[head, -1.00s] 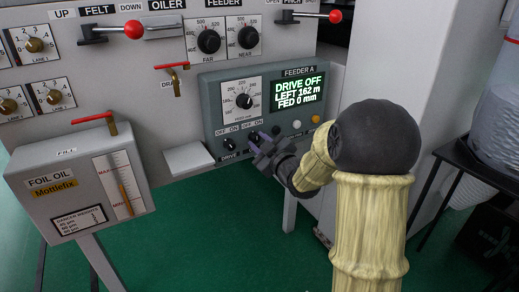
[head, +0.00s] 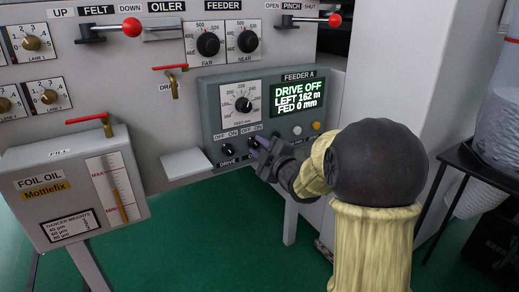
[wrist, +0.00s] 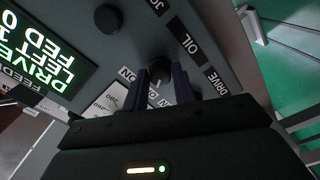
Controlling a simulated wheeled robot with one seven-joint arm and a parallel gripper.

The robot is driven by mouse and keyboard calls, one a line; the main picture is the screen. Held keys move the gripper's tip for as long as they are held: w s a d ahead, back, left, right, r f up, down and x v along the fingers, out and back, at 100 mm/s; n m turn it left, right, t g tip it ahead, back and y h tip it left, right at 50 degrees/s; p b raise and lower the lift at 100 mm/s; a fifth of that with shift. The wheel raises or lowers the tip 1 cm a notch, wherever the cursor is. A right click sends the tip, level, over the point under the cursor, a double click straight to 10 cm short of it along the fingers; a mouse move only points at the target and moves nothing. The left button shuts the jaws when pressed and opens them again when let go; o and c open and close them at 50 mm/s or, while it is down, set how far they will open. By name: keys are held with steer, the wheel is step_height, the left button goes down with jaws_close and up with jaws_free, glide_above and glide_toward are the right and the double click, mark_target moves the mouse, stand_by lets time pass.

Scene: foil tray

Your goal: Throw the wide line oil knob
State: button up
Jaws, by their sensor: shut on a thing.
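The feeder A panel (head: 212,112) is grey-blue, with a lit screen (head: 299,97) reading DRIVE OFF, LEFT 162 m, FED 0 mm. Its drive knob (head: 229,150) is black and free, left of my gripper. My gripper (head: 257,145) is at the knob to the right of it. In the wrist view my gripper (wrist: 161,84) has its two dark fingers either side of a dark knob (wrist: 160,70), shut on it. The label with OIL (wrist: 194,50) lies beside this knob, so it is the oil knob. The fingers partly hide it, and I cannot read its setting.
A white button (head: 297,130) and an orange button (head: 316,126) are right of my gripper. The foil oil box (head: 75,190) stands at the left. A pale shelf (head: 188,163) juts out below the panel. Red-handled levers (head: 131,27) are above.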

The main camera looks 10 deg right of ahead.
steer(key=shift+a+f, duration=0.1)
steer(key=o, duration=1)
steer(key=shift+p+v, duration=0.9)
steer(key=shift+v, duration=7.85)
